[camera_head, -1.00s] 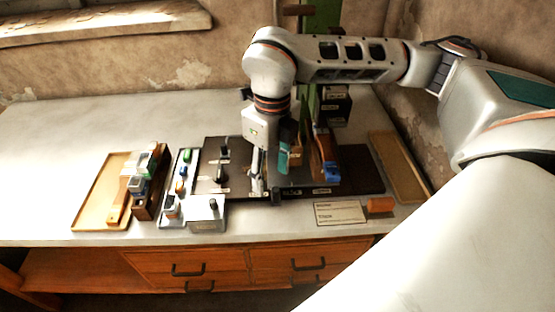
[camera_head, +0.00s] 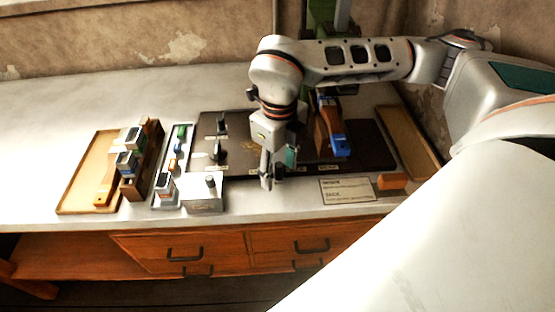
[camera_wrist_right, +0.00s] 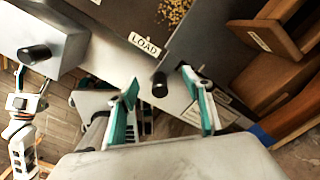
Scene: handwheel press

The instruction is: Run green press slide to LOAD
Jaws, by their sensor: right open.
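The green press (camera_head: 320,14) stands at the back of its dark base board, mostly hidden behind my right arm. In the right wrist view a dark grey plate (camera_wrist_right: 208,45) carries an upright black knob (camera_wrist_right: 160,85) at its corner. A white LOAD label (camera_wrist_right: 145,44) lies on the board beside that plate. My right gripper (camera_wrist_right: 163,104) is open, with its teal-padded fingers on either side of the knob in this view; I cannot tell whether they touch it. In the head view the right gripper (camera_head: 277,172) points down near the board's front edge.
A grey box with a black knob (camera_head: 210,182) stands left of the right gripper. Wooden trays flank the board, left (camera_head: 73,190) and right (camera_head: 408,148). A blue-ended wooden block (camera_head: 328,128) stands right of the gripper. The bench's far left is clear.

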